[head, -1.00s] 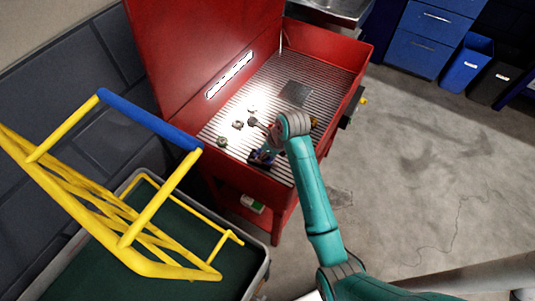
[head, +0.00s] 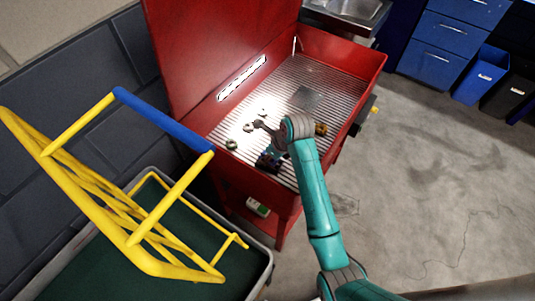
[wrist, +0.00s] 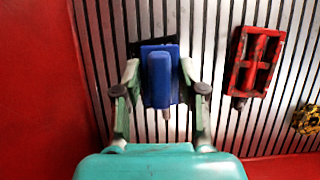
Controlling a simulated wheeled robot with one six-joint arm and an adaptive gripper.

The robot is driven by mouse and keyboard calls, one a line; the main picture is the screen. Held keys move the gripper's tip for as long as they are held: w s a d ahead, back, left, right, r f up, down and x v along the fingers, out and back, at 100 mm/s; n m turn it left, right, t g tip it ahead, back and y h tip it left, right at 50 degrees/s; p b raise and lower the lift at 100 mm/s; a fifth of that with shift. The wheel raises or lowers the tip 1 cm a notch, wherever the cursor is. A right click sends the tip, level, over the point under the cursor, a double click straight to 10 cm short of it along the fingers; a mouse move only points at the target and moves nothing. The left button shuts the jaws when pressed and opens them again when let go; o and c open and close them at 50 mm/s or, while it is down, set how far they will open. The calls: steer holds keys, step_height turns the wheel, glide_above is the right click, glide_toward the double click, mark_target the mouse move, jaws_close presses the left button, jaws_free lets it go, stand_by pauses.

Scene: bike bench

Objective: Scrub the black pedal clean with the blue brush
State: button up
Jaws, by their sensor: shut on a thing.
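The blue brush (wrist: 160,75) is between the fingers of my gripper (wrist: 160,92) in the wrist view, and the gripper is shut on it. Dark edges of the black pedal (wrist: 134,48) show behind the brush; most of it is hidden. I cannot tell whether the bristles touch it. In the head view my gripper (head: 272,146) is low over the slatted red wash bench, at its near side, and the black pedal (head: 264,164) is a small dark shape there.
A red pedal (wrist: 258,62) and a yellow part (wrist: 308,120) lie to the right on the slats. Small metal parts (head: 232,144) lie left of my gripper. The bench's raised red lid (head: 215,50) stands behind. A yellow frame (head: 120,190) over a green-lined bin is at left.

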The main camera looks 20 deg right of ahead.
mark_target(276, 163)
steer(key=shift+s+d+f, duration=0.1)
steer(key=shift+s+d, duration=0.4)
steer(key=shift+s, duration=0.25)
steer(key=shift+s+d, duration=0.5)
steer(key=shift+s, duration=0.2)
steer(key=shift+w+a, duration=0.1)
steer(key=shift+w, duration=0.05)
steer(key=shift+w+a, duration=0.55)
steer(key=shift+w, duration=0.25)
steer(key=shift+w+a, duration=0.55)
steer(key=shift+w, duration=0.2)
steer(key=shift+r, duration=2.65)
